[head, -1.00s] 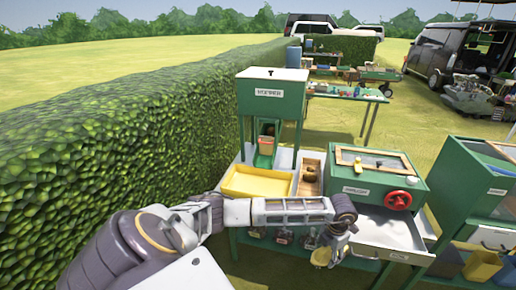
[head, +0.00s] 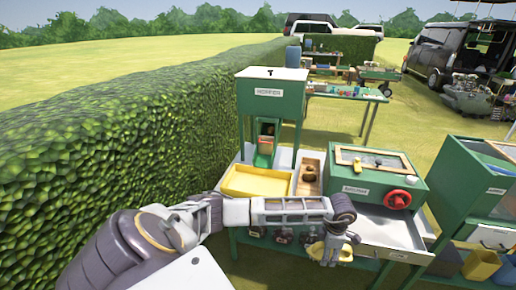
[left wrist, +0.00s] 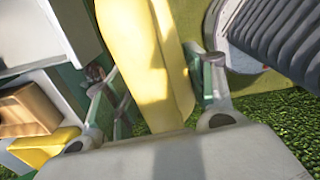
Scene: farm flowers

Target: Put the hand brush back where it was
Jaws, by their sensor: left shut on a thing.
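My left gripper (head: 336,243) hangs low at the front of the green bench, left of the open drawer. In the left wrist view its two fingers (left wrist: 163,88) close around a long yellow piece (left wrist: 158,60), which appears to be the hand brush. In the head view this yellow piece (head: 344,255) shows on both sides of the gripper, below the bench top level. No bristles can be clearly made out. My right gripper is not in view.
A yellow tray (head: 257,194) and a wooden box (head: 310,188) stand on the bench. The green hopper (head: 270,104) is behind them. Dark items (head: 283,235) hang under the bench top.

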